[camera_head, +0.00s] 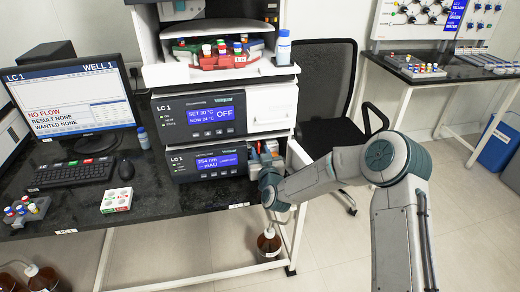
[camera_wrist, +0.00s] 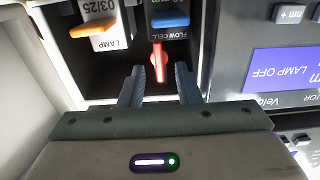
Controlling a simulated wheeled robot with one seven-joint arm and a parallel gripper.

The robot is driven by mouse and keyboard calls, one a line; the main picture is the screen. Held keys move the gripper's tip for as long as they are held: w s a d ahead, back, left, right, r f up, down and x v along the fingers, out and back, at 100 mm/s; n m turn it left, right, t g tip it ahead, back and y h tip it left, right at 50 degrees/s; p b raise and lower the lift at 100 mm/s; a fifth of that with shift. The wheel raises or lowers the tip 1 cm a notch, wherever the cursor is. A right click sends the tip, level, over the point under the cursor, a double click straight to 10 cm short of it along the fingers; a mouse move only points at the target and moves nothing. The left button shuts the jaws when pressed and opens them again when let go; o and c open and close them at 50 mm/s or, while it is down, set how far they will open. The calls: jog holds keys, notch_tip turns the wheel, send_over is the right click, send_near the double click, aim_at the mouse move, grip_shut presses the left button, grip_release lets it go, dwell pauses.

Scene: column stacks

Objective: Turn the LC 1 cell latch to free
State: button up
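In the wrist view a red lever (camera_wrist: 158,62), probably the cell latch, stands out below the FLOW CELL label, under a blue tab (camera_wrist: 170,20). My gripper (camera_wrist: 160,78) is open, with its two dark fingers apart on either side of the lever. I cannot tell whether either finger touches it. In the head view my gripper is at the right end of the lower LC 1 module (camera_head: 207,163), which shows 254 nm. The wrist hides most of the latch area there.
A LAMP cartridge (camera_wrist: 103,22) with an orange tab sits left of the flow cell. A light wall (camera_wrist: 30,85) bounds the bay at left; the module's front panel (camera_wrist: 240,35) is at right. In the head view a black chair (camera_head: 325,85) stands behind my arm.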

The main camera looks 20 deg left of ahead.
jog(key=shift+w+a, duration=0.35)
jog(key=shift+w, duration=0.25)
jog(key=shift+c, duration=0.3)
grip_shut()
